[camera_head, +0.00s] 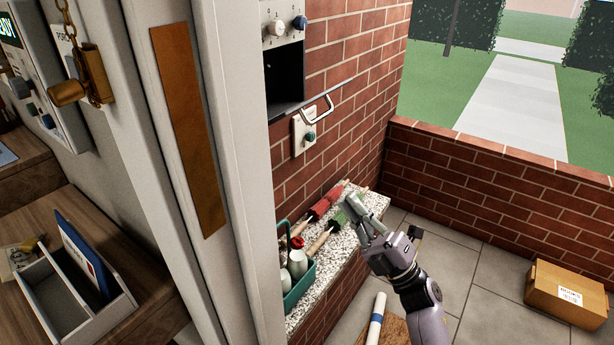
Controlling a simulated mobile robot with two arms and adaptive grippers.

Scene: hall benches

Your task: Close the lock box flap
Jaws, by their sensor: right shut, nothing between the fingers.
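The lock box (284,62) is a grey box on the brick wall, with dials on its upper part and a dark opening below them. Its flap (312,100) is open and sticks out from the lower edge of the opening, seen nearly edge-on, with a bent metal handle (319,111) on it. My right gripper (362,212) is shut and empty. It is below and to the right of the flap, apart from it, and appears in front of the speckled ledge. My left gripper is out of view.
The ledge (335,262) holds a green caddy (298,287) with bottles, and red and green brushes. A white post (238,150) stands left of the box. A cardboard box (568,292) sits on the floor.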

